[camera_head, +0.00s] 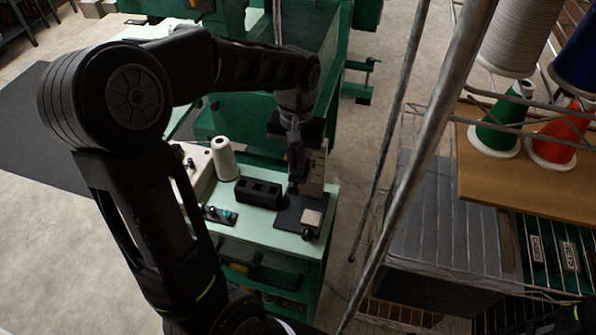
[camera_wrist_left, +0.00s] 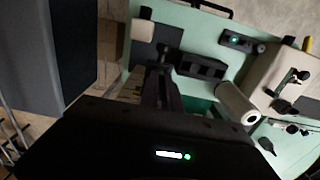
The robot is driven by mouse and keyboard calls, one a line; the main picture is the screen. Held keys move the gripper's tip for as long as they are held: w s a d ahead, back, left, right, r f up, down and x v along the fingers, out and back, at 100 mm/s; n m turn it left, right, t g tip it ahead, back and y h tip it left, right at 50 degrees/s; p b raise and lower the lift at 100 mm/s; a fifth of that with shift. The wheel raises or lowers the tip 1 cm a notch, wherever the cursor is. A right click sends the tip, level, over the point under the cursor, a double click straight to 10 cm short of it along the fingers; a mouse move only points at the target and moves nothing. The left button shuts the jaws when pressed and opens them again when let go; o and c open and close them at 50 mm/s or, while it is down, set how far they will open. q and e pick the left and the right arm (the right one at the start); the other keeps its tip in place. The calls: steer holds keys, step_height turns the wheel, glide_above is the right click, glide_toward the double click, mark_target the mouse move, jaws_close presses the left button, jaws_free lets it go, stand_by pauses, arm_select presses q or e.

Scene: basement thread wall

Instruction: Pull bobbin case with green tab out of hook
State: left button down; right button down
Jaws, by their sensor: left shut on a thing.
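My left gripper (camera_head: 294,182) points down beside the pale sewing machine part (camera_head: 313,172) at the right end of the mint-green table (camera_head: 268,228). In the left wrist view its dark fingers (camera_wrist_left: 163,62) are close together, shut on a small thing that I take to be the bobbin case. The case, its green tab and the hook are hidden at the fingertips, so I cannot tell whether the case is seated. A dark strip with small parts (camera_head: 214,214), one teal, lies at the table's front left.
A black slotted block (camera_head: 259,193) and a white thread cone (camera_head: 224,159) stand left of the gripper. A dark plate with a beige block (camera_head: 312,218) sits at the front right. A wire rack with thread cones (camera_head: 499,118) stands to the right, across a floor gap.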

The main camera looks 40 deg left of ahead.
arm_select(q)
steer(key=shift+r+p, duration=0.45)
steer(key=shift+r, duration=0.55)
steer(key=shift+r+p, duration=1.15)
steer(key=shift+r, duration=0.35)
step_height(320, 180, up, 2)
steer(key=shift+r+p, duration=0.1)
steer(key=shift+p, duration=0.8)
steer(key=shift+r, duration=0.85)
